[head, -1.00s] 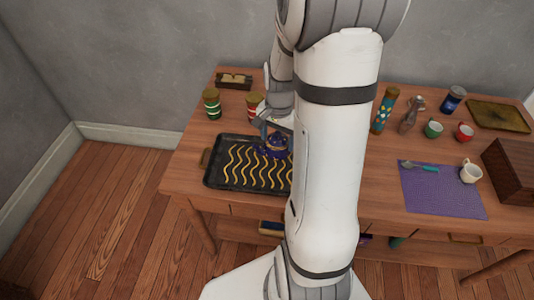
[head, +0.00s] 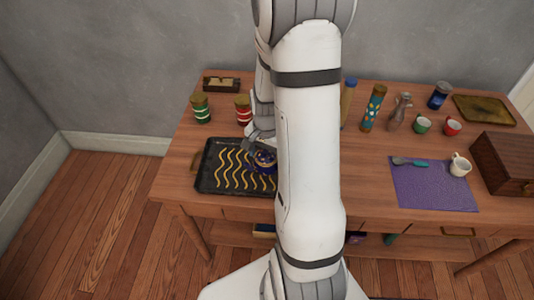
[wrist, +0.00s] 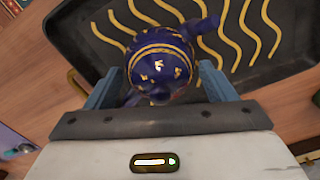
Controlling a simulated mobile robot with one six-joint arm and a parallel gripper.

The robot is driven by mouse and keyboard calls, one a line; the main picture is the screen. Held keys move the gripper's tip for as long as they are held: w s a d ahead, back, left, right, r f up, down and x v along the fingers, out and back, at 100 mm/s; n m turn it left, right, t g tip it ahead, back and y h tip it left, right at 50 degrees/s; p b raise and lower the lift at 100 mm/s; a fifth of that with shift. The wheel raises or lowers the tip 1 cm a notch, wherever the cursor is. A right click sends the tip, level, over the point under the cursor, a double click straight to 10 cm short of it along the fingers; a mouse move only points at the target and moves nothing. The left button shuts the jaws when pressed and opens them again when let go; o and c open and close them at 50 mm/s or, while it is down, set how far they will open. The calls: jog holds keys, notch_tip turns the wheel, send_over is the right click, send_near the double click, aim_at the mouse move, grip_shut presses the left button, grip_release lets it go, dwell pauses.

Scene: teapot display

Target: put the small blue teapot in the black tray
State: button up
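The small blue teapot (head: 264,161) is dark blue with gold bands and marks. In the wrist view the teapot (wrist: 158,62) is seen from above, between the two fingers of my gripper (wrist: 162,75). The fingers lie close against its sides, and my gripper looks shut on it. The black tray (head: 208,180) has yellow wavy lines and lies at the table's left front. The teapot is at the tray's right part in the head view; I cannot tell whether its base touches the tray. My arm hides the tray's right end. The tray (wrist: 285,70) fills the wrist view's top right.
A green jar (head: 200,108) and a red jar (head: 243,110) stand behind the tray. A purple mat (head: 432,190) with a white cup (head: 460,165) lies right of my arm. A wooden box (head: 503,160) stands at the right edge. Bare table lies left of the jars.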

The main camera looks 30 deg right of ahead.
jog(key=shift+o, duration=1.3)
jog(key=shift+r, duration=0.1)
notch_tip(320, 180, up, 11)
jog(key=shift+r+p, duration=0.1)
jog(key=shift+p, duration=0.3)
jog(key=s+a+r+n+t, duration=0.2)
jog(key=s+a+r+n, duration=0.7)
jog(key=s+a+n, duration=0.2)
jog(key=shift+s+a+r+t, duration=0.15)
jog(key=shift+s+a+t, duration=0.15)
jog(key=shift+s+a, duration=0.25)
jog(key=shift+d, duration=0.2)
